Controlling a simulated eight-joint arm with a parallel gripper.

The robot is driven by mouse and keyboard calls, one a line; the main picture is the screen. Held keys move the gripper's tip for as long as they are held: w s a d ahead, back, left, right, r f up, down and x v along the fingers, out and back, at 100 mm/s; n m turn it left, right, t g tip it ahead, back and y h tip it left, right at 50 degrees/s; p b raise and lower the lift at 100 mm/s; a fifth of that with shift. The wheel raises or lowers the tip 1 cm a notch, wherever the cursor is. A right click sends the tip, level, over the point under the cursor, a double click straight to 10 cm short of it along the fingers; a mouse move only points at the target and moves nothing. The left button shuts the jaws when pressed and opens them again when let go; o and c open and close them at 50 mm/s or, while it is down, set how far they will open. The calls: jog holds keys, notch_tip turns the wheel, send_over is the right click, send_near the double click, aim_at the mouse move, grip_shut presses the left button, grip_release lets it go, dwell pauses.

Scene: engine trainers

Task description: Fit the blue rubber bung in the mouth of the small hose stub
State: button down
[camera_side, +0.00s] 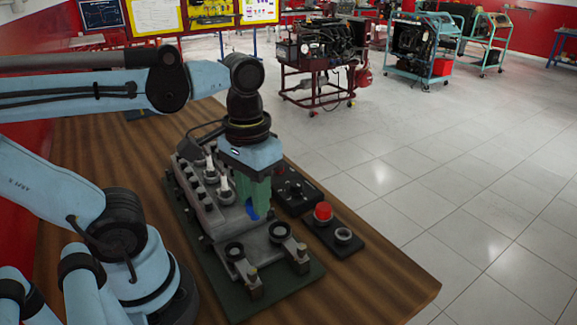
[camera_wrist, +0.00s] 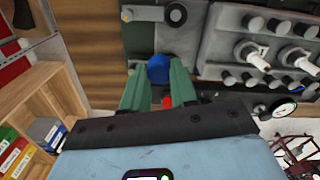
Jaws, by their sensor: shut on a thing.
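My gripper (camera_side: 258,204) is shut on the blue rubber bung (camera_side: 251,211), which sits low between its two green fingers. In the wrist view the bung (camera_wrist: 158,67) shows as a round blue shape at the fingertips. Two grey hose stubs with dark round mouths stand at the near end of the engine block, a left one (camera_side: 235,250) and a right one (camera_side: 279,231). I cannot tell for sure which is the small one. The bung is above and behind them in the side view, apart from both. One stub mouth (camera_wrist: 176,14) shows at the wrist view's top.
The grey engine block (camera_side: 205,195) lies on a green board (camera_side: 275,287) on the wooden table (camera_side: 355,290). To the right, a dark tray holds a red bung (camera_side: 323,211) and a grey ring-shaped piece (camera_side: 344,236). White-topped parts (camera_side: 224,188) stick up from the block.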

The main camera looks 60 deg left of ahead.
jog(key=shift+n, duration=0.8)
jog(key=shift+s+a+f, duration=0.35)
jog(key=shift+s+f, duration=0.3)
jog(key=shift+f, duration=0.5)
jog(key=shift+s+a+f, duration=0.4)
jog(key=shift+s+f, duration=0.2)
jog(key=shift+f, duration=0.6)
jog(key=shift+s+a+f, duration=0.35)
jog(key=shift+s+f, duration=0.3)
jog(key=shift+f, duration=0.5)
jog(key=shift+f, duration=0.95)
jog(key=shift+c, duration=2)
grip_release()
notch_tip(320, 180, up, 7)
